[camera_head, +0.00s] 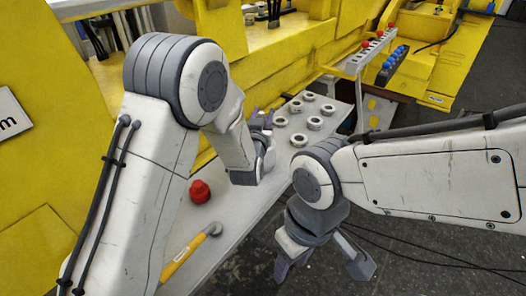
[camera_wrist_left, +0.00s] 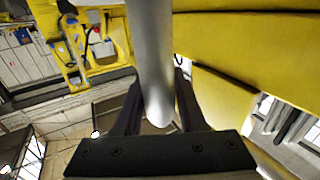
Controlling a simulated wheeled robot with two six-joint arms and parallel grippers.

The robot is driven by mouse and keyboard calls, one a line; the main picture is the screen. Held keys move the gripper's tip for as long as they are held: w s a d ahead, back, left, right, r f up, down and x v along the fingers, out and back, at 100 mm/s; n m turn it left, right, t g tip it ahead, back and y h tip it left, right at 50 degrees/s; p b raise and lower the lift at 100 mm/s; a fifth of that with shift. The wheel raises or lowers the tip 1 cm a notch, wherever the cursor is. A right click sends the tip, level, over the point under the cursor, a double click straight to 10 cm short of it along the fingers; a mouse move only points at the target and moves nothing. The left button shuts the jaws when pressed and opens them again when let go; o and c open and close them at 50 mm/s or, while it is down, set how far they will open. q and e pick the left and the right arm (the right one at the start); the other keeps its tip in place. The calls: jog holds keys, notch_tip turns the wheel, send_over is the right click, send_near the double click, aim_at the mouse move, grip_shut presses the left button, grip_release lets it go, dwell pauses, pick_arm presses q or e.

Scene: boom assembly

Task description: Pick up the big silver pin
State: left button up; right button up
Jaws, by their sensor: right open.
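The big silver pin (camera_wrist_left: 152,60) is a smooth grey cylinder in the left wrist view. It runs from the top edge down between the two dark fingers of my left gripper (camera_wrist_left: 158,100), with its rounded near end in front of the gripper's dark plate. The fingers flank it closely and look shut on it. In the head view my left gripper (camera_head: 264,122) is over the bench, partly hidden by its own wrist, and I cannot make out the pin there. My right gripper (camera_head: 323,266) is open and empty, pointing down beyond the bench's right edge.
The grey bench (camera_head: 234,218) holds several metal rings (camera_head: 299,140), a red object (camera_head: 199,191) and a yellow-handled tool (camera_head: 188,251). A large yellow machine (camera_head: 290,58) stands behind it. A rack (camera_head: 365,54) carries red-topped pieces. Dark floor and cables lie at right.

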pick_arm(q)
grip_shut()
dwell(1.0)
jog(key=shift+r, duration=0.25)
